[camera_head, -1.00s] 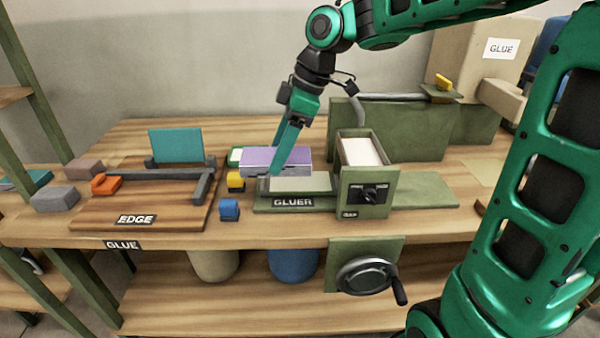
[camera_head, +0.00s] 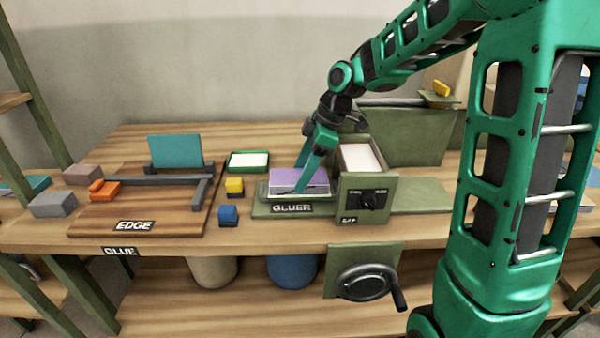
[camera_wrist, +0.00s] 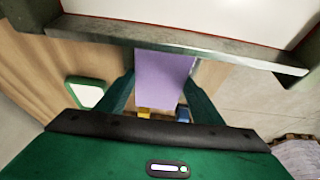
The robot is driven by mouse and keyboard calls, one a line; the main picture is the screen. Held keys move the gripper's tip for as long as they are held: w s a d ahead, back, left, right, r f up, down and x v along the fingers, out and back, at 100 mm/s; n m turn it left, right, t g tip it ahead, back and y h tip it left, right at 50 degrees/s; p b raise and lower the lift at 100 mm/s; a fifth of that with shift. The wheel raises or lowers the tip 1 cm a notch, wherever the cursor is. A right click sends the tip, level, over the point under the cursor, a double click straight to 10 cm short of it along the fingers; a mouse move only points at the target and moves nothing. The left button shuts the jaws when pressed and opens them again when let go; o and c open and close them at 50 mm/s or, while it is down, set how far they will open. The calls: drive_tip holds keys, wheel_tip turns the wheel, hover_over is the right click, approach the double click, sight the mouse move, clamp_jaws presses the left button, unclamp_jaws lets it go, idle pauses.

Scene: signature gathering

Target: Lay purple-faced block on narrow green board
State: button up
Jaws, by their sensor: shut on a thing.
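The purple-faced block (camera_head: 290,176) is over the left part of the narrow green board (camera_head: 425,198), behind the GLUER label. Its purple face is up and it looks level. I cannot tell whether it touches the bed below. My gripper (camera_head: 303,186) is shut on the block and reaches down to it from above. In the wrist view the purple face (camera_wrist: 162,78) shows between the two green fingers (camera_wrist: 158,98). The block covers the bed under it.
The green glue box (camera_head: 366,192) with a dial stands just right of the block. A green-rimmed white pad (camera_head: 249,161), a yellow block (camera_head: 234,186) and a blue block (camera_head: 228,215) lie to the left. The EDGE board (camera_head: 150,215) is farther left.

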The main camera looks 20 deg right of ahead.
drive_tip(key=shift+f, duration=0.15)
drive_tip(key=o, duration=1.2)
drive_tip(key=v, duration=1.2)
drive_tip(key=shift+a, duration=0.1)
